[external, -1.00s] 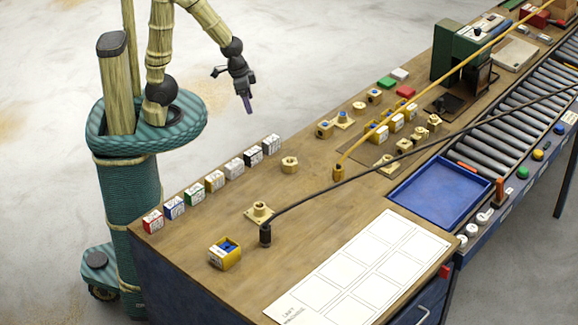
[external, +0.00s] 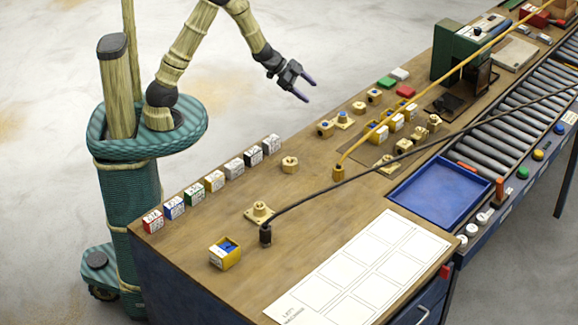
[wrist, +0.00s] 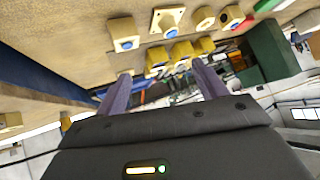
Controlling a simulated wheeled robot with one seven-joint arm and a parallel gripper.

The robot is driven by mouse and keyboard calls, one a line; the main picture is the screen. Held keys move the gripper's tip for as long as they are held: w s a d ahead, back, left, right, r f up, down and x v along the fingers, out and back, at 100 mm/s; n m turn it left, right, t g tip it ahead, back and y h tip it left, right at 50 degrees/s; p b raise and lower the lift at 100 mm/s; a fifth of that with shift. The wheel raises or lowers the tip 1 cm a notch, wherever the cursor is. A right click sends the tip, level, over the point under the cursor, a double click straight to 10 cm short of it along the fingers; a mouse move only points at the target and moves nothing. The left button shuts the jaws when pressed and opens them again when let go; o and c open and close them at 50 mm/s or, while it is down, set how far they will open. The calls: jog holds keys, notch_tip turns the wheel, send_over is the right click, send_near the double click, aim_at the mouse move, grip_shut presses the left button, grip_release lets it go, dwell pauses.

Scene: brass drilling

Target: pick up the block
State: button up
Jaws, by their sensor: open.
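Several blocks are in view, and I cannot tell which one the task means. A yellow block with a blue top (external: 225,253) sits near the front. Brass blocks with blue centres, such as this brass block (external: 325,128), sit further back and also show in the wrist view (wrist: 124,33). My gripper (external: 308,91) is open and empty, in the air beyond the table's left edge; its two purple fingers (wrist: 160,76) are spread apart.
A wooden workbench (external: 300,225) carries a blue tray (external: 440,190), a white gridded sheet (external: 365,268) and a green machine (external: 462,50). A yellow cable (external: 440,75) and a black cable (external: 340,180) cross above the bench. A roller conveyor (external: 520,110) runs along the right.

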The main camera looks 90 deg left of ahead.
jog(key=s+a+f+m+h+b, duration=0.1)
jog(key=s+a+f+m+h, duration=0.2)
jog(key=h, duration=0.4)
notch_tip(320, 180, down, 3)
jog(key=shift+s+r+m+h, duration=0.1)
jog(key=shift+s+m+h, duration=0.3)
jog(key=shift+s, duration=0.05)
send_near(330, 132)
jog(key=x, duration=0.3)
jog(key=shift+w+d+p, duration=0.1)
jog(key=shift+d+p, duration=0.2)
jog(key=shift+w+d, duration=0.2)
jog(key=shift+w, duration=0.05)
jog(key=x, duration=0.5)
jog(key=shift+w+f+p, duration=0.1)
jog(key=shift+f+p, duration=0.15)
jog(key=shift+p, duration=0.1)
